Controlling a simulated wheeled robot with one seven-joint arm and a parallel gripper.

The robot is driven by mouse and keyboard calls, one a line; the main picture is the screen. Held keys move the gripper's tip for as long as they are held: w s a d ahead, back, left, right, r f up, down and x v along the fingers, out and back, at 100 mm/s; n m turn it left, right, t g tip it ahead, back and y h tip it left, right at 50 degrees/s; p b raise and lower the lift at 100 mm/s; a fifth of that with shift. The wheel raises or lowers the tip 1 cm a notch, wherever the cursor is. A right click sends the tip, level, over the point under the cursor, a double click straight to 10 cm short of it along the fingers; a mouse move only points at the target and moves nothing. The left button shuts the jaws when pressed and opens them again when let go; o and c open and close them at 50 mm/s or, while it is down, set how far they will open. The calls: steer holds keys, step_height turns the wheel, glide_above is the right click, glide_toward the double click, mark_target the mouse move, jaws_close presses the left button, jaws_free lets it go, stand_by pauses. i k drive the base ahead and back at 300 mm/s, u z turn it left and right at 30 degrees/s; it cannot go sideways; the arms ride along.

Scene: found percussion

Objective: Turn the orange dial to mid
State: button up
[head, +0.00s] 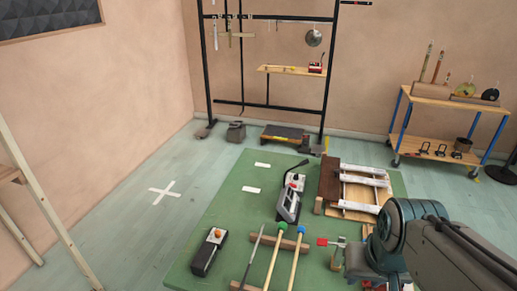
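A small dark box with a pale top plate (210,250) stands on the green mat at the lower middle of the head view. An orange round knob, the orange dial (218,233), sits on the far end of its top. Its pointer and any scale marks are too small to read. My arm comes in from the lower right, well to the right of the dial and apart from it. My gripper does not show; the arm's end is hidden or below the picture's edge.
Near the dial box, mallets with green (283,226) and blue (301,229) heads lean on a wooden bar. Behind stands a grey device (288,204) with a gooseneck. A white-barred wooden frame (358,186) lies right. The green mat (225,205) is clear behind the box.

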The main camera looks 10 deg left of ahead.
mark_target(218, 233)
steer(key=k, duration=0.5)
steer(key=u, duration=2.1)
steer(key=i, duration=1.3)
steer(key=z, duration=2.35)
